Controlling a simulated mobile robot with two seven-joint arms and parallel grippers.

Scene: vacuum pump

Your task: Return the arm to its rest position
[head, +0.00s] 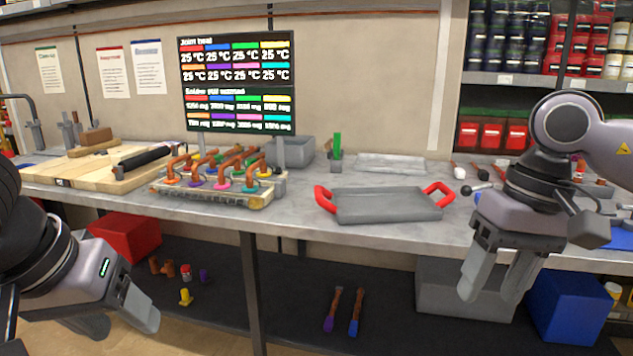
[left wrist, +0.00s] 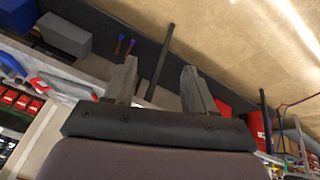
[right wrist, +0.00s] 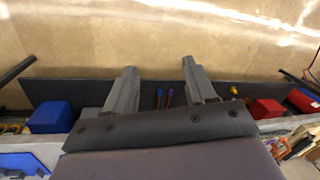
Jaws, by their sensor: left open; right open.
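My left gripper (head: 122,318) is at the lower left of the head view, in front of the bench and below its top. In the left wrist view its two fingers (left wrist: 160,88) are apart with nothing between them. My right gripper (head: 493,285) hangs at the right of the head view, its fingers pointing down in front of the bench edge. In the right wrist view its fingers (right wrist: 160,85) are spread and empty. Neither gripper touches any object.
The bench (head: 300,215) carries a rack of copper pipe joints (head: 225,190), a grey tray with red handles (head: 388,205) and a wooden board (head: 70,170). The lower shelf holds a red bin (head: 125,235), a grey bin (head: 465,300), a blue bin (head: 568,305) and two brushes (head: 345,310).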

